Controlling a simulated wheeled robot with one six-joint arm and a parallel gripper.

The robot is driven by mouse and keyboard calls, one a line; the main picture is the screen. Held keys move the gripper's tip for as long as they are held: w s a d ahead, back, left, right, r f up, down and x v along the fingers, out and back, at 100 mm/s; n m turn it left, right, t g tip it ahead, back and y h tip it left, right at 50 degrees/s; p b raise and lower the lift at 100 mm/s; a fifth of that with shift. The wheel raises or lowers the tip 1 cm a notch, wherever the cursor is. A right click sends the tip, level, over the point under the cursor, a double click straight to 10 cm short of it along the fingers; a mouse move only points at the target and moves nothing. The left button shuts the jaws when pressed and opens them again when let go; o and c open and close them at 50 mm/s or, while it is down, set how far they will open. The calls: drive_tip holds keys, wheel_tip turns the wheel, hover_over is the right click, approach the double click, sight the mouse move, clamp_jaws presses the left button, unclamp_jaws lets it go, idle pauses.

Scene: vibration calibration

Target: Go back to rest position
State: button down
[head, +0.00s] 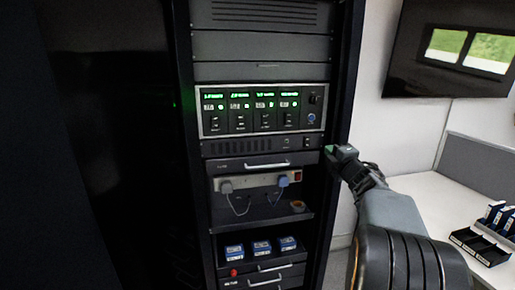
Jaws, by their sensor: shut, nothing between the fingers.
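My gripper (343,153) is at the right edge of the black equipment rack (184,200), in front of its right post. It is shut and holds nothing. My dark grey arm reaches up to it from the lower right. The rack carries a silver-framed instrument panel (264,132) with several green-lit displays, several switches and a blue knob (311,118). My gripper is to the lower right of this panel. Whether it touches the rack post cannot be told.
A power strip (262,181) with two plugs sits on the rack below the panel. Several blue-and-white boxes (261,248) stand on a lower shelf. A white desk (430,197) at right bears a black tray (480,246) with small boxes. A screen (455,50) hangs on the wall above.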

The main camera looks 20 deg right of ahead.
drive_tip(key=s+d+f+m+g+h, duration=0.4)
drive_tip(key=d+f+m+g+h, duration=0.15)
drive_tip(key=f+m, duration=0.35)
drive_tip(key=s+a+f+m+g, duration=0.5)
drive_tip(key=a+f+m+g, duration=0.1)
drive_tip(key=m, duration=0.1)
drive_tip(key=s+a+f+g+y, duration=0.1)
drive_tip(key=s+a, duration=0.3)
drive_tip(key=a, duration=0.5)
drive_tip(key=s+a+f+g+y, duration=0.1)
drive_tip(key=s+a+f+y, duration=0.2)
drive_tip(key=a, duration=0.7)
drive_tip(key=s+a+f+g+y, duration=0.1)
drive_tip(key=s+a+y, duration=0.3)
drive_tip(key=a, duration=0.6)
drive_tip(key=shift+s+f+m, duration=0.3)
drive_tip(key=shift+s+f, duration=0.2)
drive_tip(key=shift+s, duration=0.55)
drive_tip(key=c, duration=1.8)
unclamp_jaws()
